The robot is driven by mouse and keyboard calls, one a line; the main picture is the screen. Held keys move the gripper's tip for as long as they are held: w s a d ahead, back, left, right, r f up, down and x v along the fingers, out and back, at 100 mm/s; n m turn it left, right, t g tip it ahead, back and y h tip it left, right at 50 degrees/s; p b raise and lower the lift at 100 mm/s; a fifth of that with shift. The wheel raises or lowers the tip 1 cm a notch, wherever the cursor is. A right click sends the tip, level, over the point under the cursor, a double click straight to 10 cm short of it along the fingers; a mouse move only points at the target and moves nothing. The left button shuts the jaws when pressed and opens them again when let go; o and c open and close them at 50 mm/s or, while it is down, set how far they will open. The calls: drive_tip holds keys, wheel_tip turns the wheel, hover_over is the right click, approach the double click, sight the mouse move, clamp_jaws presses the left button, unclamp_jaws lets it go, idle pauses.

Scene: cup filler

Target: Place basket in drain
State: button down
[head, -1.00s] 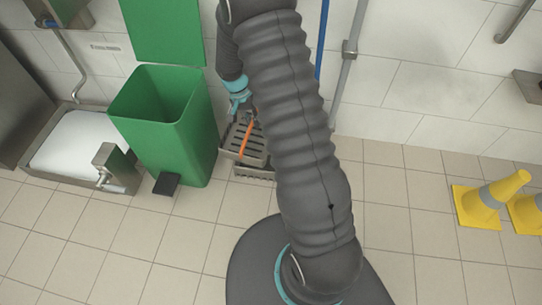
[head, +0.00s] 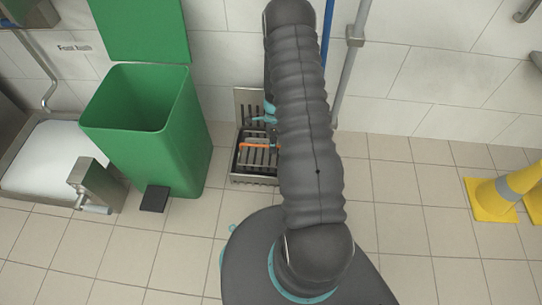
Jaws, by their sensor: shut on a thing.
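The basket (head: 256,158) is a small grey slotted thing with an orange handle (head: 257,146). It shows within the outline of the drain (head: 240,180), a metal-framed opening in the floor by the wall; I cannot tell whether it rests on the bottom. My gripper (head: 267,119), with teal fingers, is above the basket and shut on it. My arm hides the right side of the basket and drain and much of the grip.
A slotted grate (head: 244,101) stands upright against the wall behind the drain. A green bin (head: 150,130) with a black pedal (head: 154,198) stands to the left. Grey and blue pipes run up the wall to the right. Floor between is clear.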

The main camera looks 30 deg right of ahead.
sight(273, 156)
drive_tip(key=shift+f+b, duration=0.3)
drive_tip(key=shift+f, duration=2.4)
drive_tip(key=shift+f, duration=0.1)
drive_tip(key=shift+f, duration=0.15)
drive_tip(key=c, duration=1.2)
unclamp_jaws()
